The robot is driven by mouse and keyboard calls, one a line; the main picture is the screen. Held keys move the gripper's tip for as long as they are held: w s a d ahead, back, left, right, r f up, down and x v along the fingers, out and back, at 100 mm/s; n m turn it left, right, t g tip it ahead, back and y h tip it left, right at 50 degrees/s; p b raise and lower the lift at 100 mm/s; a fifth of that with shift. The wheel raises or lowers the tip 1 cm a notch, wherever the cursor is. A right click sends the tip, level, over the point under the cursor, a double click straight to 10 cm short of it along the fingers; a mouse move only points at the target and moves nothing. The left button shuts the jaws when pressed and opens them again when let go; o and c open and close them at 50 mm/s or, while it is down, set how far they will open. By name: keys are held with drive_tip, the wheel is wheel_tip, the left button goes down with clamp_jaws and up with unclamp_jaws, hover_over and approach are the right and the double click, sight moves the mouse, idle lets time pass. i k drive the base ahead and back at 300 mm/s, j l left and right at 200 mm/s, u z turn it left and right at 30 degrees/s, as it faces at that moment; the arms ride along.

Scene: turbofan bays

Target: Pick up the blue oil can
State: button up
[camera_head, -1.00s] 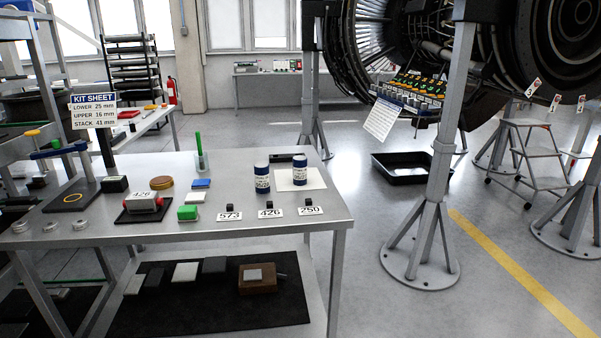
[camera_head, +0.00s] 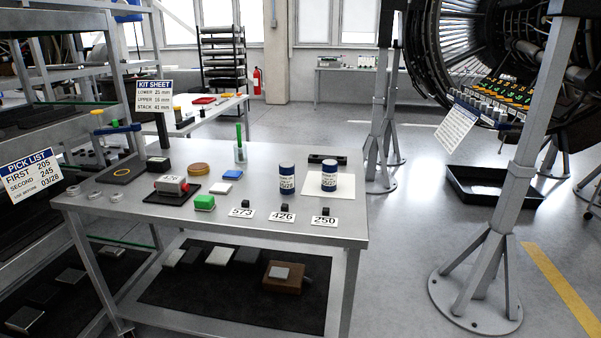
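Two blue and white cylindrical cans stand upright on the grey workbench: the left can (camera_head: 287,178) and the right can (camera_head: 329,177), which stands on a white sheet (camera_head: 345,188). I cannot tell if either is an oil can. A blue object (camera_head: 128,12) also shows at the top left, cut by the picture's edge; its kind is unclear. My gripper is not in view.
The workbench (camera_head: 270,228) holds a red part, a green block, number cards and a kit sheet sign (camera_head: 154,90). A shelf with a pick list (camera_head: 30,175) stands at left. A grey stand (camera_head: 480,270) and black tray (camera_head: 492,188) are right. Floor between bench and stand is clear.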

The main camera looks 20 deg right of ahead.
sight(329, 167)
drive_tip(key=l+u, duration=0.8)
drive_tip(key=l, duration=0.15)
drive_tip(key=l+u, duration=0.4)
drive_tip(key=k+l+u, duration=0.2)
drive_tip(key=l+u, duration=0.2)
drive_tip(key=k+l+u, duration=0.2)
drive_tip(key=l+u, duration=0.2)
drive_tip(key=k+l+u, duration=0.25)
drive_tip(key=l+u, duration=1)
drive_tip(key=l, duration=0.15)
drive_tip(key=k+l+u, duration=0.1)
drive_tip(key=l+u, duration=0.35)
drive_tip(key=k+l+u, duration=0.2)
drive_tip(key=l+u, duration=0.2)
drive_tip(key=l, duration=0.1)
